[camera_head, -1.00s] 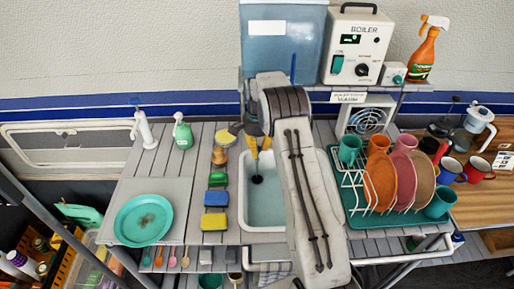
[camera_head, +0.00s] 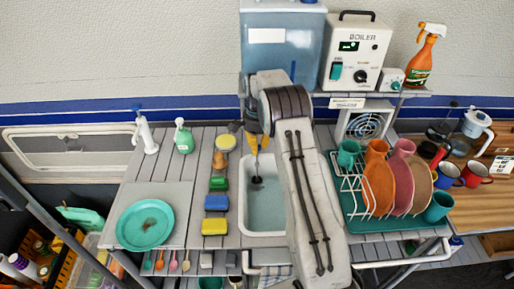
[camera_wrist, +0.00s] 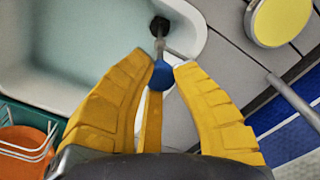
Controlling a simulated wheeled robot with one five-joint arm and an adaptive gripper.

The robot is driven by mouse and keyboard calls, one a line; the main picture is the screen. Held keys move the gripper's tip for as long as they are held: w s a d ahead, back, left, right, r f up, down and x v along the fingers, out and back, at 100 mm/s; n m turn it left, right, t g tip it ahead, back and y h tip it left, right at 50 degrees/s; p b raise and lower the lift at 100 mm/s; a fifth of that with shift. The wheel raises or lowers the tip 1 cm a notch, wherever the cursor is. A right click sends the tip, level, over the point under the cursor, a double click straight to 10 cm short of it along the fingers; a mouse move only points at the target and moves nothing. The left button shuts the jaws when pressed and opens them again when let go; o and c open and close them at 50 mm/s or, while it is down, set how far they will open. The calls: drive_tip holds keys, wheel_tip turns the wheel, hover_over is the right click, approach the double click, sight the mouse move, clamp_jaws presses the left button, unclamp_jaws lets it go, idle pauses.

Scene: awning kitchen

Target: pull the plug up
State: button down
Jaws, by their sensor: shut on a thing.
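The plug (camera_head: 257,181) is a small black disc at the far end of the sink (camera_head: 265,215), with a thin grey stem rising from it. In the wrist view the black plug (camera_wrist: 159,26) and its stem (camera_wrist: 161,47) lead to a blue knob (camera_wrist: 162,76). My gripper (camera_wrist: 162,70) has its yellow fingers around this knob and is shut on it. In the head view my gripper (camera_head: 258,148) is above the plug, over the sink. The plug's underside and the drain are hidden, so I cannot tell whether it is seated.
Sponges (camera_head: 216,202) line the sink's left side, near a teal plate (camera_head: 145,224). A dish rack (camera_head: 350,185) with plates and cups stands to the right. A blue water tank (camera_head: 282,45) and boiler (camera_head: 354,52) stand behind. My arm covers the sink's right side.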

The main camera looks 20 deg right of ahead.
drive_tip(key=c, duration=0.9)
unclamp_jaws()
drive_tip(key=shift+f, duration=0.1)
drive_tip(key=shift+c, duration=0.2)
wheel_tip(320, 180, up, 12)
